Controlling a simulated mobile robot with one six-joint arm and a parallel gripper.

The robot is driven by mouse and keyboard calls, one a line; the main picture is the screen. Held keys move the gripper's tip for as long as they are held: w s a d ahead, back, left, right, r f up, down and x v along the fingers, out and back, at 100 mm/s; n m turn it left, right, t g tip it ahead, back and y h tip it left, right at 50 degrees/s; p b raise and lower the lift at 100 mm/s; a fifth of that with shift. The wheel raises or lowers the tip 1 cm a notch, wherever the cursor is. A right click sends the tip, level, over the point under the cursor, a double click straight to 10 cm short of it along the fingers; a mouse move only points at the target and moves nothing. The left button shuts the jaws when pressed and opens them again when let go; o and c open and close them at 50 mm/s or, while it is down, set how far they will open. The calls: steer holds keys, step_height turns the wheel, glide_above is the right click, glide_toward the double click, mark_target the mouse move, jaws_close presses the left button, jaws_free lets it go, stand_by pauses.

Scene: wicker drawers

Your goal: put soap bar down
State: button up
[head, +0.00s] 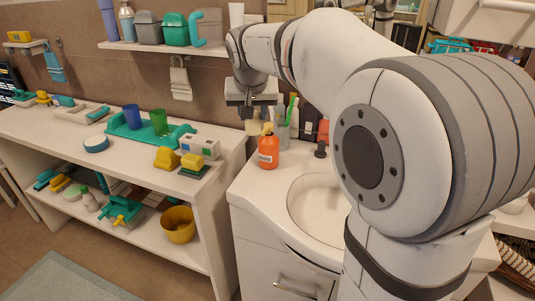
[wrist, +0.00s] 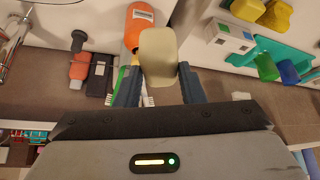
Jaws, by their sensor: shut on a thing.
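My gripper (head: 254,112) is shut on a cream soap bar (wrist: 159,57), held between the two dark fingers in the wrist view. In the head view the soap bar (head: 253,128) hangs below the jaws, above the counter's back left corner. It is in the air, close to an orange pump bottle (head: 268,152) and a cup of toothbrushes (head: 283,133). In the wrist view the soap bar covers part of the orange bottle (wrist: 138,24) and the toothbrushes.
The white sink counter (head: 256,188) has bare room left of the basin (head: 315,208). A white shelf unit (head: 60,130) on the left carries cups, a teal tray, yellow items and a small box. A wall shelf (head: 160,47) with several containers is above.

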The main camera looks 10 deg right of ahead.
step_height(320, 180, down, 18)
steer(key=shift+d+r+b, duration=0.15)
steer(key=shift+r+b, duration=0.05)
steer(key=shift+b, duration=0.85)
steer(key=shift+f, duration=0.2)
steer(key=o, duration=1.1)
steer(key=shift+r, duration=0.1)
steer(key=shift+s+r, duration=0.2)
steer(key=shift+r, duration=0.3)
steer(key=v, duration=1)
steer(key=s+f+n+g, duration=0.1)
steer(key=s+f, duration=0.2)
steer(key=s, duration=0.4)
steer(key=s+d+f+g, duration=0.1)
steer(key=s+f, duration=0.2)
steer(key=s, duration=0.4)
steer(key=s+d+f+n+g+y+p, duration=0.1)
steer(key=s+f, duration=0.1)
steer(key=s, duration=0.6)
steer(key=shift+f+n+g, duration=0.3)
steer(key=shift+f, duration=0.1)
